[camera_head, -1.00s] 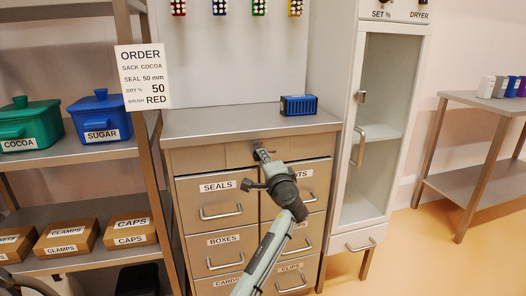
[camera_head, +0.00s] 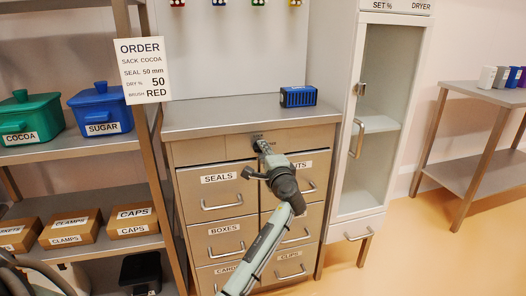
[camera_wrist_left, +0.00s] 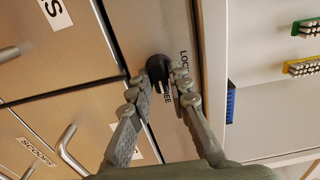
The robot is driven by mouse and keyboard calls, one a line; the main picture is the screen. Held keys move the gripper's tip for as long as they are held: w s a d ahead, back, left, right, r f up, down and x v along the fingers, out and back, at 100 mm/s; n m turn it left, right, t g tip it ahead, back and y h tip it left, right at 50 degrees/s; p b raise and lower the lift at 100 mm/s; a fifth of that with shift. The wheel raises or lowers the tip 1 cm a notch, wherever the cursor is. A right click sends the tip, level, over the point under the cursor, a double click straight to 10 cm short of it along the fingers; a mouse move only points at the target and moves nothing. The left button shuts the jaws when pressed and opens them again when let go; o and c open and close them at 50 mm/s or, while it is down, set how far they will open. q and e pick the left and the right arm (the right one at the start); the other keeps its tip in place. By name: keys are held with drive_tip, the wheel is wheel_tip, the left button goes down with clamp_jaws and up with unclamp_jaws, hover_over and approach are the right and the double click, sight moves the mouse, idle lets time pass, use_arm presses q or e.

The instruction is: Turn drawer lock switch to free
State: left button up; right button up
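The drawer lock switch (camera_wrist_left: 158,70) is a dark round knob with a raised bar on the cabinet's top front panel. Printed letters of LOCK and FREE show beside it, partly covered by a finger. My left gripper (camera_wrist_left: 158,88) has its two fingers apart, one on each side of the switch; a gap shows between them, and I cannot tell whether either finger touches the knob. In the head view my left gripper (camera_head: 262,148) reaches the panel above the drawers and mostly hides the switch. My right gripper is not in view.
The drawer cabinet (camera_head: 190,120) has labelled drawers with protruding handles below the panel. A blue box (camera_head: 298,96) stands on its top. A shelf (camera_head: 75,148) with bins is at left. A dryer cabinet (camera_head: 375,140) with a handle stands close at right.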

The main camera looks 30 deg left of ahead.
use_arm(q)
drive_tip(key=shift+o, duration=1.2)
drive_tip(key=v, duration=1.2)
drive_tip(key=shift+s+f, duration=0.1)
